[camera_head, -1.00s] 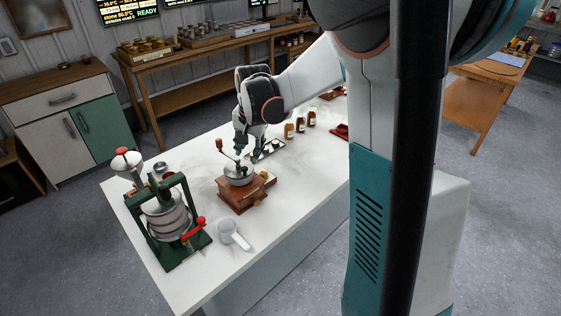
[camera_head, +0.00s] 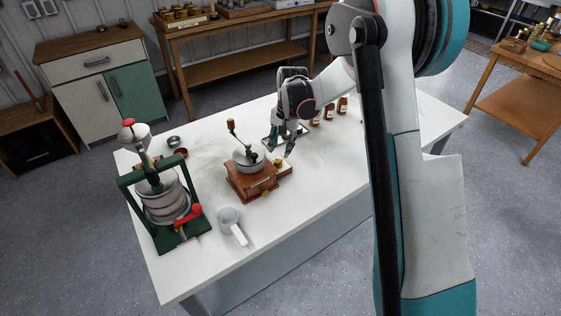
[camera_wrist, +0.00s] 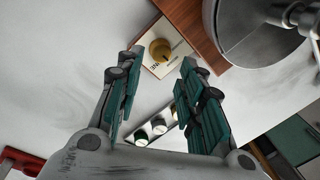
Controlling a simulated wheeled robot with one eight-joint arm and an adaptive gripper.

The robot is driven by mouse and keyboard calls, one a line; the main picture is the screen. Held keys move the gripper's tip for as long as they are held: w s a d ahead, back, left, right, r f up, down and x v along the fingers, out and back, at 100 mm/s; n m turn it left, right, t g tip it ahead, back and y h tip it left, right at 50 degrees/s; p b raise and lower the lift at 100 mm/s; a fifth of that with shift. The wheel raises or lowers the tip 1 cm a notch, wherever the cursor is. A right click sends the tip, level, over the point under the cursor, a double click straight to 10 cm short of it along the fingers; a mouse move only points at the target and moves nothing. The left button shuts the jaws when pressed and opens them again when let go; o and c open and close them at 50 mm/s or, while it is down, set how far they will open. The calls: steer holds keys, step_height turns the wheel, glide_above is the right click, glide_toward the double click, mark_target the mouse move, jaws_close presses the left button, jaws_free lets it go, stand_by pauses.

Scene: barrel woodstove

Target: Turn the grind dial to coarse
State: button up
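The grind dial is a round yellow knob (camera_wrist: 160,50) on a pale, lettered plate (camera_wrist: 158,66) beside the wooden grinder. In the head view the dial (camera_head: 279,162) is small, at the grinder's right side. The grinder (camera_head: 252,182) has a brown wooden body, a metal bowl on top and a crank with a wooden handle. My gripper (camera_head: 281,147) is open and empty, just behind and above the dial. In the wrist view its teal fingers (camera_wrist: 161,62) are spread, with the dial ahead between the fingertips, apart from both. The dial's setting is too small to read.
A green-framed press (camera_head: 165,205) with a red handle stands left on the white table (camera_head: 330,195). A white scoop (camera_head: 230,222) lies in front of the grinder. Several brown bottles (camera_head: 328,112) and a tray with small jars (camera_wrist: 157,128) are behind. The table's front right is clear.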

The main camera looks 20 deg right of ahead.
mark_target(279, 161)
steer(key=f, duration=0.2)
steer(key=f+b, duration=0.1)
steer(key=f, duration=0.3)
steer(key=shift+w+a+f+b, duration=0.25)
steer(key=shift+a+f+b, duration=0.1)
steer(key=shift+f, duration=0.05)
steer(key=c, duration=0.8)
